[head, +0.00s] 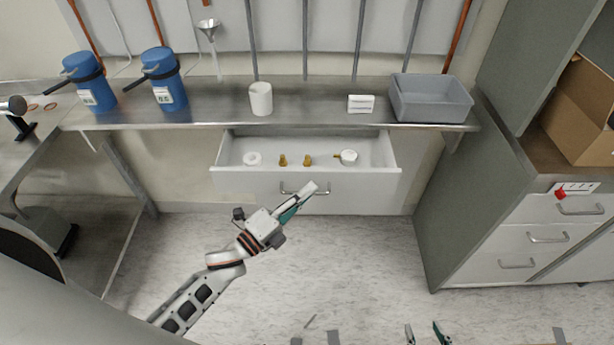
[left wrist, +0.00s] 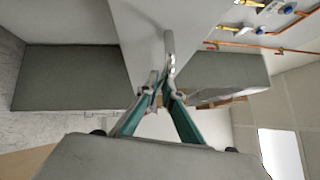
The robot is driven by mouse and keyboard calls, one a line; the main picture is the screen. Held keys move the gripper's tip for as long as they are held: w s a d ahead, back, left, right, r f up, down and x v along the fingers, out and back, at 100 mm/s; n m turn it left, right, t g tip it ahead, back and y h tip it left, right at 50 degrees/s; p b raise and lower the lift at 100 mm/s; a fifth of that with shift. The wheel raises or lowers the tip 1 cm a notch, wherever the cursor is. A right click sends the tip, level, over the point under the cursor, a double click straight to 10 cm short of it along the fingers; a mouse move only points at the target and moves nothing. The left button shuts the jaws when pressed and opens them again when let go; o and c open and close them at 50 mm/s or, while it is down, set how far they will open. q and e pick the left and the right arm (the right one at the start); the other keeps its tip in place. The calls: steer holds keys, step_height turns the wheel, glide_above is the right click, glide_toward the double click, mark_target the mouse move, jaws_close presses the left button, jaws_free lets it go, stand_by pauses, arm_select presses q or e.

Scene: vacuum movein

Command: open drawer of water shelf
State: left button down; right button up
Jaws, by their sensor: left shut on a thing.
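The water shelf's white drawer (head: 345,193) is pulled out below the steel shelf (head: 310,110), with its inside showing. Its metal handle (head: 323,191) is on the front face. My left gripper (head: 303,196) is at the handle, shut on it. In the left wrist view, the fingers (left wrist: 160,88) close around the lower part of the handle (left wrist: 169,48), against the drawer front (left wrist: 145,30). My right gripper (head: 423,328) shows only its fingertips at the bottom edge of the head view. They are apart with nothing between them.
Small fittings (head: 307,160) and a white roll (head: 252,158) lie in the drawer. Two blue jugs (head: 165,82), a white cup (head: 261,99) and a grey bin (head: 430,99) stand on the shelf. A grey cabinet (head: 470,190) stands right. The floor (head: 350,265) before the drawer is clear.

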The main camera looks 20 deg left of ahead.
arm_select(q)
steer(key=shift+s+d, duration=0.25)
steer(key=shift+s, duration=0.65)
arm_select(e)
steer(key=shift+w+r, duration=0.1)
steer(key=shift+r, duration=0.2)
arm_select(q)
steer(key=c, duration=2.5)
jaws_free()
arm_select(e)
steer(key=shift+w, duration=0.1)
arm_select(q)
steer(key=v, duration=1.2)
steer(key=shift+r, duration=0.1)
